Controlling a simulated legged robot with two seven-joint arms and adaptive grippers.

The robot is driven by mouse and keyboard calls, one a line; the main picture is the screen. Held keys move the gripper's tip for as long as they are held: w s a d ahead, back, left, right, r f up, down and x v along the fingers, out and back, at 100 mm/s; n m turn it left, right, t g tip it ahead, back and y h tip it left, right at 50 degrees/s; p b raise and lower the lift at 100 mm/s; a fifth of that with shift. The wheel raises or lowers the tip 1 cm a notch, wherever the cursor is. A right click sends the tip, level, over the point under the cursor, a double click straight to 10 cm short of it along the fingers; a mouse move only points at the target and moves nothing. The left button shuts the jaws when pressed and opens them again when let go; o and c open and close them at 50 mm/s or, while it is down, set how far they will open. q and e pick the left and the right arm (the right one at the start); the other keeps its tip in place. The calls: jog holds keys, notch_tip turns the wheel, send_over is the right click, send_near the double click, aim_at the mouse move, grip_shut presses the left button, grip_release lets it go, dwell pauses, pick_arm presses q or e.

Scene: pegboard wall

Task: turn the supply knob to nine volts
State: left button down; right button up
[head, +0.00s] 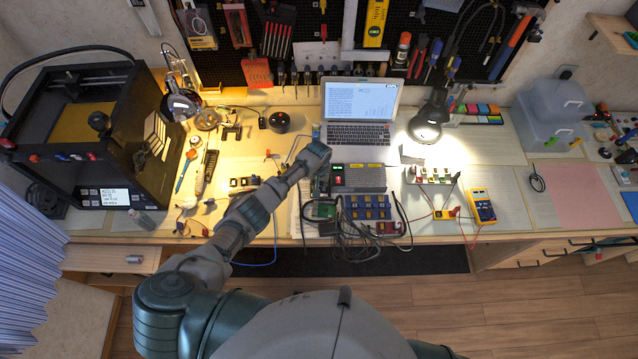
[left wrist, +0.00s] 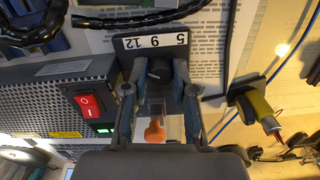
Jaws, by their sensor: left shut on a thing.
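In the left wrist view the supply (left wrist: 55,103) shows a red rocker switch (left wrist: 87,103) and a small green light. Beside it, a dark panel carries a white label (left wrist: 155,42) with 5, 9 and 12. The black supply knob (left wrist: 159,68) sits at the label. My left gripper (left wrist: 156,82) is shut on the knob, one finger on each side. Which number the knob points to, I cannot tell. In the head view my left gripper (head: 319,172) hides the knob. My right gripper is out of view.
An orange-tipped piece (left wrist: 154,131) shows between my left fingers. Dark cables (head: 350,240) and a blue module board (head: 367,207) lie close in front of the supply. The laptop (head: 360,112) stands behind it, a lamp (head: 428,122) to the right. A yellow multimeter (head: 481,207) lies further right.

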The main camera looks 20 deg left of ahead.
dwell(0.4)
pick_arm(q)
jog(key=c, duration=1.2)
grip_release()
jog(key=shift+r, duration=0.1)
notch_tip(320, 180, up, 12)
jog(key=shift+w, duration=0.1)
